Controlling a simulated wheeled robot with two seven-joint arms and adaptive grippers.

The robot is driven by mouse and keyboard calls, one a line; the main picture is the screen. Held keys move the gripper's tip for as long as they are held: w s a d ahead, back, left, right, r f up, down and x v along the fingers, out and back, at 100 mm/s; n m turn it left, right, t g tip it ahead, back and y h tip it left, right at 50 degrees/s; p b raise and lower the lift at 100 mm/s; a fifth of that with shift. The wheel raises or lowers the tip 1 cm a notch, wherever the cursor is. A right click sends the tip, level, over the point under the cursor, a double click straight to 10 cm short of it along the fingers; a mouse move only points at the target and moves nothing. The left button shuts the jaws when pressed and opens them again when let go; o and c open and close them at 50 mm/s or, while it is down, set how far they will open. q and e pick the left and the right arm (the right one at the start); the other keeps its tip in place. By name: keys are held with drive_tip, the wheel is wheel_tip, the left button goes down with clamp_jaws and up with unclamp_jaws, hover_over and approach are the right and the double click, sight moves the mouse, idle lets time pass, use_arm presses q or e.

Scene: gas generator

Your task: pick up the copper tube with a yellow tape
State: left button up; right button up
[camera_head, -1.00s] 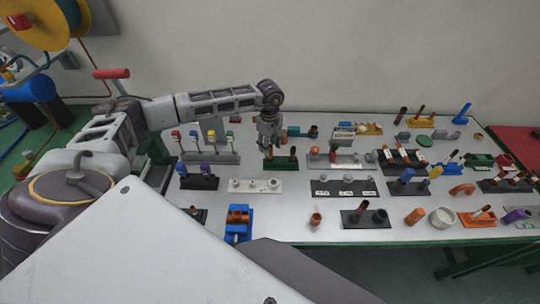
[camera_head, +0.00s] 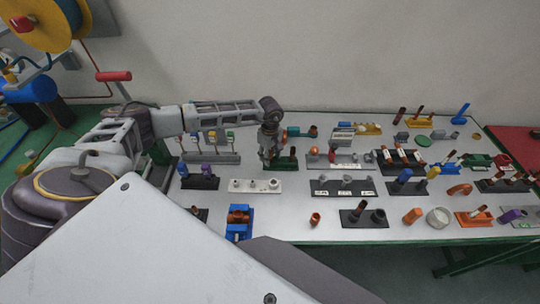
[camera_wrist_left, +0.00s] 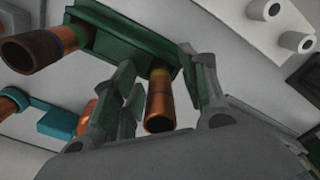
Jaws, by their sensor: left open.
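The copper tube with a yellow tape (camera_wrist_left: 159,102) stands in a dark green holder (camera_wrist_left: 130,42) in the left wrist view; a yellowish band shows near its holder end. My left gripper (camera_wrist_left: 165,75) is open, with one finger on each side of this tube. I cannot tell whether either finger touches it. A second, darker-ended copper tube (camera_wrist_left: 40,45) with a bluish band stands in the same holder, outside the fingers. In the head view, my left gripper (camera_head: 268,152) is at the left end of the green holder (camera_head: 286,163) and hides the tube there. My right gripper is not in view.
A white holder with pegs (camera_head: 255,186) lies in front of the green one. A teal part with a copper end (camera_head: 300,132) is behind it, and a grey holder with coloured-top pieces (camera_head: 210,157) is to the left. Many other holders crowd the table's right half.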

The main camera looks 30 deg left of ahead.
use_arm(q)
drive_tip(key=shift+c, duration=0.3)
clamp_jaws()
drive_tip(key=shift+r, duration=0.1)
drive_tip(key=shift+r+b, duration=0.8)
drive_tip(key=shift+r, duration=4.15)
drive_tip(key=shift+f, duration=0.1)
